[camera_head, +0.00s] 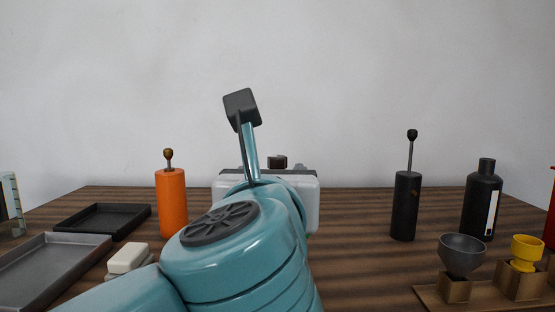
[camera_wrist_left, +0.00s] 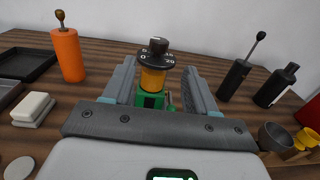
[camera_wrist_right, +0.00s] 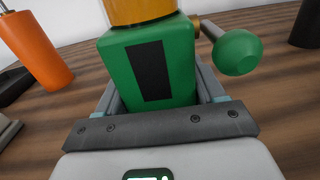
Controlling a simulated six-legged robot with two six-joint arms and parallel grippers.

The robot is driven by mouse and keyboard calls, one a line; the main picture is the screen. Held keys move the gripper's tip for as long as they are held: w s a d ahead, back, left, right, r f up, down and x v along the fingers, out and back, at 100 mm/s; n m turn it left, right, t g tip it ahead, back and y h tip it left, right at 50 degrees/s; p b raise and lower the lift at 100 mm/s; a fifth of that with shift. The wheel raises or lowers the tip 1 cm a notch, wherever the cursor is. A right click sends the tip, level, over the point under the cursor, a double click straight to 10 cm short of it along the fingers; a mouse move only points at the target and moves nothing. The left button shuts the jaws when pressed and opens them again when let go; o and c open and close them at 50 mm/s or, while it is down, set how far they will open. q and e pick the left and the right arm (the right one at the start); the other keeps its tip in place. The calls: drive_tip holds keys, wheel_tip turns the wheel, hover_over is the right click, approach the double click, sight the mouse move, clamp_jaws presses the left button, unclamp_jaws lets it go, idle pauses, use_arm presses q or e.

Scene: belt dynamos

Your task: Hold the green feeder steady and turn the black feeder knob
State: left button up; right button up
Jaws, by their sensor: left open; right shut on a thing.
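The green feeder (camera_wrist_right: 180,70) fills the middle of the right wrist view, with an amber section (camera_wrist_right: 142,10) above its green body. My right gripper (camera_wrist_right: 155,85) is shut on the green body, one finger on each side. In the left wrist view the feeder (camera_wrist_left: 150,101) stands upright, with the amber section (camera_wrist_left: 153,79) under a numbered dial and the black knob (camera_wrist_left: 158,46) on top. My left gripper (camera_wrist_left: 158,72) is open, its fingers either side of the feeder, apart from the knob. In the head view my teal arm hides the feeder's body.
An orange bottle (camera_head: 171,200) and dark trays (camera_head: 80,235) stand left, near a white block (camera_head: 128,257). A black pump bottle (camera_head: 405,205) and black labelled bottle (camera_head: 482,205) stand right, behind grey (camera_head: 461,255) and yellow (camera_head: 526,252) cups. A green ball-ended handle (camera_wrist_right: 236,52) juts from the feeder.

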sight(277, 162)
use_arm(q)
drive_tip(key=w, duration=1.1)
drive_tip(key=shift+w+d, duration=0.3)
drive_tip(key=c, duration=0.9)
